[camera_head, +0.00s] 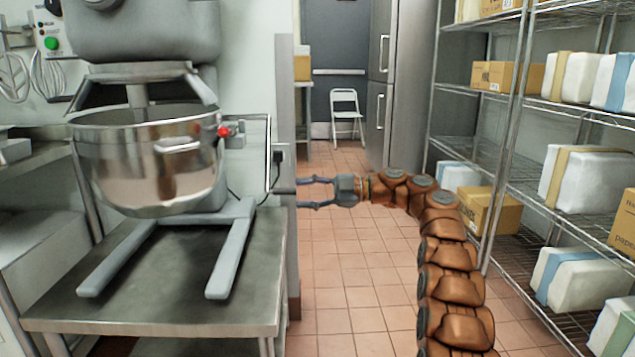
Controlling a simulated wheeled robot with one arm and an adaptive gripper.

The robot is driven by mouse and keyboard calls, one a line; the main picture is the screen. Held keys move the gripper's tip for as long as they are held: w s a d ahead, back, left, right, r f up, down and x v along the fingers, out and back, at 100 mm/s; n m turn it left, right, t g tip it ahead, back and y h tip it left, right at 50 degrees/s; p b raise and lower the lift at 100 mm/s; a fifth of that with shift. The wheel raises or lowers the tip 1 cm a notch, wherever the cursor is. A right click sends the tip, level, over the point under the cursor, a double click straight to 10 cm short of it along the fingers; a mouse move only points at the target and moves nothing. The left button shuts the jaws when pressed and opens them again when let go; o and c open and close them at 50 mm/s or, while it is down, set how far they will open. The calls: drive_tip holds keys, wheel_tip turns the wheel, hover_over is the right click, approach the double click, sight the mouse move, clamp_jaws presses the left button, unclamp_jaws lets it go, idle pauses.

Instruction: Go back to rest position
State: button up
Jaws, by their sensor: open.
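My gripper (314,192) is in the middle of the head view, at the end of my brown segmented arm. The arm rises from the lower right and bends over to the left, so the gripper points left. Its two thin fingers are apart, with nothing between them. The fingertips are close in the picture to the edge of the wall beside the mixer; whether they touch it I cannot tell.
A large mixer with a steel bowl (150,165) stands on a metal table (170,317) at left. Wire shelves (560,110) with boxes and wrapped packs line the right. A tiled floor aisle (345,265) runs back to a white folding chair (345,115) and a steel fridge (402,90).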

drive_tip(key=s+r+m+h+p, duration=0.6)
drive_tip(key=s+r+m+p, duration=0.85)
drive_tip(key=s+p, duration=0.3)
drive_tip(key=s+d+r+m+h+p, duration=0.1)
drive_tip(key=s+d+m+h+p, duration=0.2)
drive_tip(key=s, duration=1)
drive_tip(key=s+d+r+m+g+h+p, duration=0.1)
drive_tip(key=s+d+m+h+p, duration=0.3)
drive_tip(key=s+d+p, duration=0.6)
drive_tip(key=s+d+r+m+g+h+p, duration=0.1)
drive_tip(key=s+d+m+h+p, duration=0.3)
drive_tip(key=s, duration=1.1)
drive_tip(key=d+m+p, duration=0.2)
drive_tip(key=d, duration=0.2)
drive_tip(key=shift+s, duration=0.3)
drive_tip(key=shift+c, duration=0.4)
